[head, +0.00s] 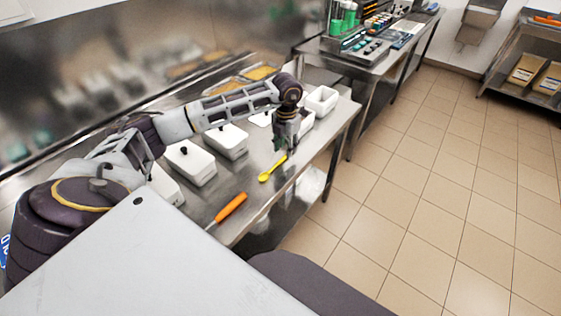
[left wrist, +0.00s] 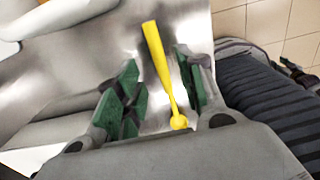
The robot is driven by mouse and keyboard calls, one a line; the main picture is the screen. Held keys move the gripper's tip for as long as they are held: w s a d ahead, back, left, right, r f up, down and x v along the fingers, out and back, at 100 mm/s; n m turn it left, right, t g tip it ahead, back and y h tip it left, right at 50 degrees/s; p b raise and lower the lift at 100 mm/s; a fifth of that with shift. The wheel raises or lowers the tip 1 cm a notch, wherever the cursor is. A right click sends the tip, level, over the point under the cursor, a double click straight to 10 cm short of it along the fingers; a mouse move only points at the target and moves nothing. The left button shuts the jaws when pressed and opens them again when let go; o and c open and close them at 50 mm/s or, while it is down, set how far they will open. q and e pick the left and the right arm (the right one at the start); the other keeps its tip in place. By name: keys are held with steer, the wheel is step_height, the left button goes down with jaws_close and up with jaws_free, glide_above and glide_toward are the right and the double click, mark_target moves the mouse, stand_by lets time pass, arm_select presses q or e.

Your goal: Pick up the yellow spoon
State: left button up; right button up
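The yellow spoon (head: 271,169) lies on the steel counter, near its front edge. My left gripper (head: 285,146) is over the counter with its fingers pointing down, at the far end of the spoon. In the left wrist view the spoon (left wrist: 160,72) lies between the two green-padded fingers of my left gripper (left wrist: 160,92), which are apart. There is a gap between the spoon and the left finger; the right finger is closer to it.
White lidded tubs (head: 190,163) stand in a row behind the spoon on the steel counter (head: 231,188). An orange-handled tool (head: 231,207) lies nearer me. Tiled floor lies to the right.

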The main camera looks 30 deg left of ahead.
mark_target(285, 155)
arm_select(q)
step_height(285, 155, down, 3)
steer(key=shift+r, duration=0.1)
steer(key=shift+f, duration=0.2)
arm_select(e)
steer(key=shift+w+a+r, duration=0.25)
steer(key=shift+w+a, duration=0.5)
steer(key=shift+w, duration=0.1)
steer(key=shift+d, duration=0.1)
arm_select(q)
steer(key=shift+c, duration=0.4)
jaws_close()
arm_select(e)
steer(key=shift+s+d, duration=0.75)
steer(key=shift+s, duration=0.25)
